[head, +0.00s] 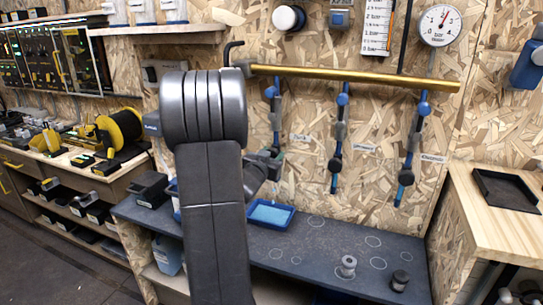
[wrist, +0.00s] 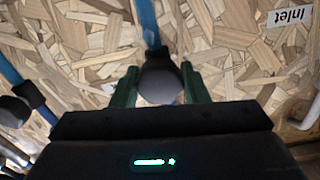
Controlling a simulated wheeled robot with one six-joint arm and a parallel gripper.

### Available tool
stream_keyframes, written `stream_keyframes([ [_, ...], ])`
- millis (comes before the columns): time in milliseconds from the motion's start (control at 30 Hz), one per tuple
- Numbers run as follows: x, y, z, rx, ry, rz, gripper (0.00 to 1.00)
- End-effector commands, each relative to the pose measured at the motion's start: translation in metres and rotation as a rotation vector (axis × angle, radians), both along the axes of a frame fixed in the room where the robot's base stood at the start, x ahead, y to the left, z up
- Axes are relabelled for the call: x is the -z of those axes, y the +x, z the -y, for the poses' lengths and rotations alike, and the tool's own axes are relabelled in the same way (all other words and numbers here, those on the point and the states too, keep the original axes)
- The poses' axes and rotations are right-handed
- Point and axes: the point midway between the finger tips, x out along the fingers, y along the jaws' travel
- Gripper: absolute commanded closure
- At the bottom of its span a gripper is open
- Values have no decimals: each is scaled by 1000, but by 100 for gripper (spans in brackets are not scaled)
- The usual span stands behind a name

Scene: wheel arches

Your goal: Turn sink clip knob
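In the wrist view a dark grey round knob (wrist: 160,80) sits on a blue hose (wrist: 149,22) against the chipboard wall. The green fingers of my gripper (wrist: 160,90) stand on either side of the knob. I cannot tell if they press on it. In the head view my arm hides much of the left part of the hose row; my gripper (head: 265,166) shows partly beside the leftmost visible hose (head: 275,110). Further hoses with clips hang at the middle (head: 338,140) and right (head: 413,145). The labels there are unreadable.
A brass pipe (head: 360,78) runs above the hoses. An upside-down "Inlet" label (wrist: 290,16) is right of the knob in the wrist view, and another hose (wrist: 14,72) with a dark clip is left. A dark shelf (head: 330,262) with a blue tray (head: 271,214) lies below.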

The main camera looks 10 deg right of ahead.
Motion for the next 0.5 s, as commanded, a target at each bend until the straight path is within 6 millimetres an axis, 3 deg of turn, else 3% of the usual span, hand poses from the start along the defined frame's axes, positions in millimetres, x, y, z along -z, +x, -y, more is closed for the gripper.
stream_keyframes([
  [500,2,0,0,0,312,212,82],
])
